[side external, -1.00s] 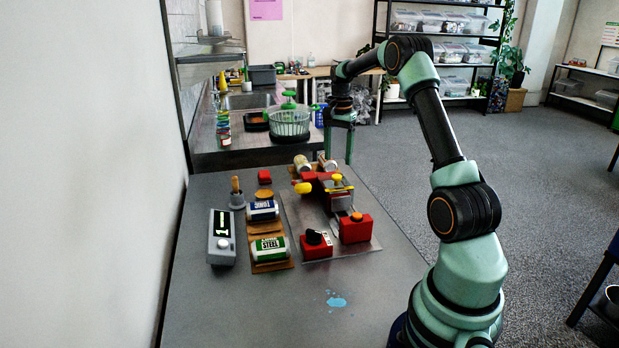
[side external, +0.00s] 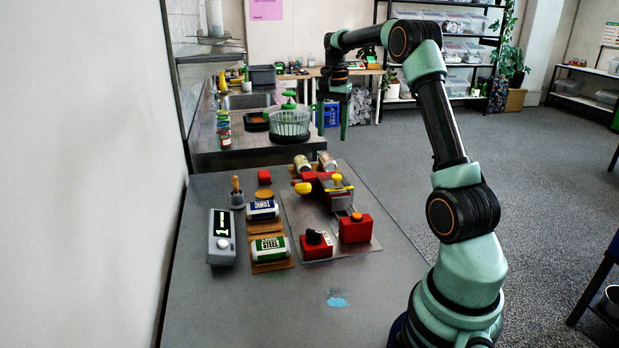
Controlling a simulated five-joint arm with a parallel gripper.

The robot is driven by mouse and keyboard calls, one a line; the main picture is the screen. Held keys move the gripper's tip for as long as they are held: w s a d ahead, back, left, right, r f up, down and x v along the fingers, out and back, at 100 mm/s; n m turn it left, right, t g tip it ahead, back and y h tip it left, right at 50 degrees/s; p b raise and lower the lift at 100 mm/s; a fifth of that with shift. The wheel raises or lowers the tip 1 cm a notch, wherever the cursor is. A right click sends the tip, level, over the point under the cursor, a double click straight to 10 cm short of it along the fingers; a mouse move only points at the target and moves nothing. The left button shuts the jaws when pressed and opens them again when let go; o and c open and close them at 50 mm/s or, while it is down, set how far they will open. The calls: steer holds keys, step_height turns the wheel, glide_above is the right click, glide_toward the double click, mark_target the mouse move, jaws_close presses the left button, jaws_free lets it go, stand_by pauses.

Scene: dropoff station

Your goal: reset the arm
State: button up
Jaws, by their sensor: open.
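My gripper (side external: 332,136) hangs from my raised arm with its two green fingers pointing down. It is open and empty, above the far right edge of the grey table (side external: 200,310). Below and left of it on the table are the red-and-yellow device (side external: 322,183) and two cans lying on their sides, one pale (side external: 302,163) and one beside it (side external: 326,162). The fingers are apart from all of these.
Two labelled cans, one blue-and-white (side external: 262,210) and one green-and-white (side external: 268,249), lie on brown pads. A grey meter (side external: 222,238), red boxes (side external: 355,229) (side external: 316,245) and a blue spill (side external: 337,301) are nearby. A green basket (side external: 289,122) stands on the back counter.

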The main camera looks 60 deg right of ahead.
steer(key=s+a+r+n+t, duration=0.1)
steer(key=a+r+n, duration=0.25)
steer(key=a, duration=0.65)
steer(key=s+a+r+n+t, duration=0.1)
steer(key=a+r+n, duration=0.3)
steer(key=a, duration=0.5)
steer(key=s+a+f+n+t, duration=0.1)
steer(key=s+a+f+n, duration=0.1)
steer(key=s+a+n, duration=0.2)
steer(key=s+a+f+n+t, duration=0.2)
steer(key=s+a+f+n, duration=0.1)
steer(key=a, duration=0.6)
steer(key=shift+s+a+f+n, duration=0.3)
steer(key=shift+s+n, duration=0.4)
steer(key=shift+n, duration=0.45)
steer(key=shift+r, duration=0.1)
